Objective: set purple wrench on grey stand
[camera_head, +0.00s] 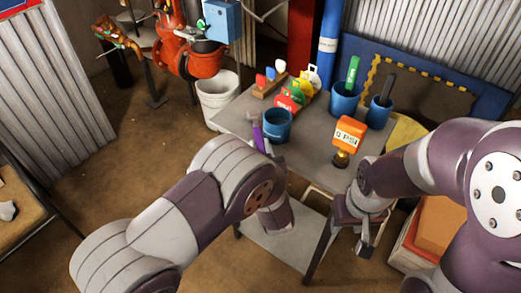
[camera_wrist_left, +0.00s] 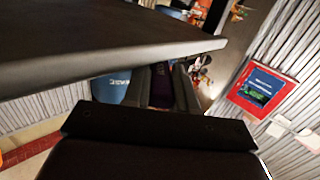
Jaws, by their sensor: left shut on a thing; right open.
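The purple wrench (camera_head: 257,138) is at the front left edge of the grey table, just left of a blue cup (camera_head: 277,125). My left gripper (camera_head: 261,146) is shut on it, mostly hidden behind my own arm in the head view. In the left wrist view a dark purple piece (camera_wrist_left: 162,82) shows between the two fingers. My right gripper (camera_head: 364,243) is open and empty, in front of the table's near right side. I see no separate grey stand for certain; the grey table (camera_head: 310,165) has a bare grey top and a lower shelf (camera_head: 285,245).
Two more blue cups (camera_head: 345,101) (camera_head: 378,113) hold a green and a black marker-like tool. An orange "0 PSI" sign (camera_head: 349,134) stands at the table's right. Coloured tags (camera_head: 290,97) stand at the back. A white bucket (camera_head: 216,97) is left of the table. A dark slab (camera_wrist_left: 100,45) crosses the wrist view.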

